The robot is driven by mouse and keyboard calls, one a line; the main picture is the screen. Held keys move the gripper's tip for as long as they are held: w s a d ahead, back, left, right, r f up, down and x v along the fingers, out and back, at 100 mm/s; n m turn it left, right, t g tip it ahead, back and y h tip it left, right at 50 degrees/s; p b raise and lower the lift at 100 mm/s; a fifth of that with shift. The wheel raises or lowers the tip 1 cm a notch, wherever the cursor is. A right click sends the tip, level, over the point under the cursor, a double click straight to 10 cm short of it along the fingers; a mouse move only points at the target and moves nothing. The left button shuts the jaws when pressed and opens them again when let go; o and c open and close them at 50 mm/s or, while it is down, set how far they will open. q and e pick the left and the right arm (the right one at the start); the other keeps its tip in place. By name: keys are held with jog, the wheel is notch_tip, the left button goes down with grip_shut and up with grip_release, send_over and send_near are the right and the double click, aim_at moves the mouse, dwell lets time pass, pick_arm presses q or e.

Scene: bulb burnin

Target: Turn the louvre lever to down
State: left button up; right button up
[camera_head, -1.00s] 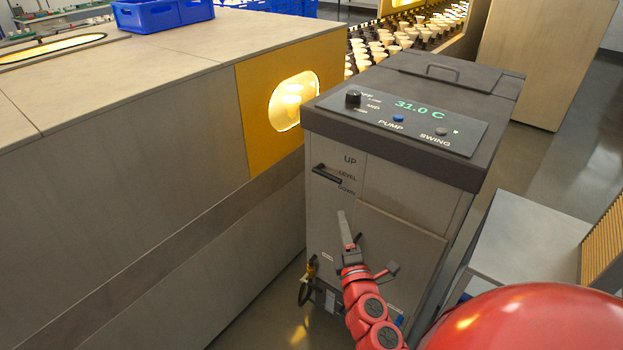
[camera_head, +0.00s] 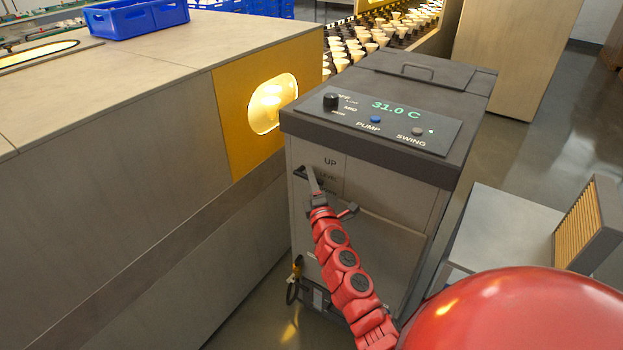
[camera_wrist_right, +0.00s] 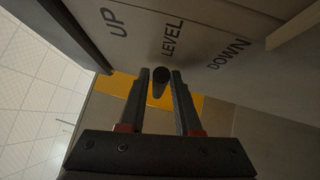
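The louvre lever (camera_head: 299,172) is a short dark bar on the upper front of the grey cooler cabinet (camera_head: 390,195), beside the labels UP, LEVEL and DOWN. In the right wrist view the lever (camera_wrist_right: 160,84) shows nearly end-on, beside LEVEL. My right gripper (camera_head: 311,176) is at the lever and hides part of it in the head view. In the wrist view its fingers (camera_wrist_right: 160,76) are apart, one on each side of the lever, with a gap visible on both sides. My left gripper is not in view.
The control panel (camera_head: 380,118) on the cabinet top reads 31.0 C, with a knob and PUMP and SWING buttons. A long grey housing (camera_head: 110,200) with a yellow end plate (camera_head: 228,125) stands close on the left. A grey box (camera_head: 505,225) stands at the right.

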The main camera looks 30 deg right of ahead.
grip_shut()
dwell(1.5)
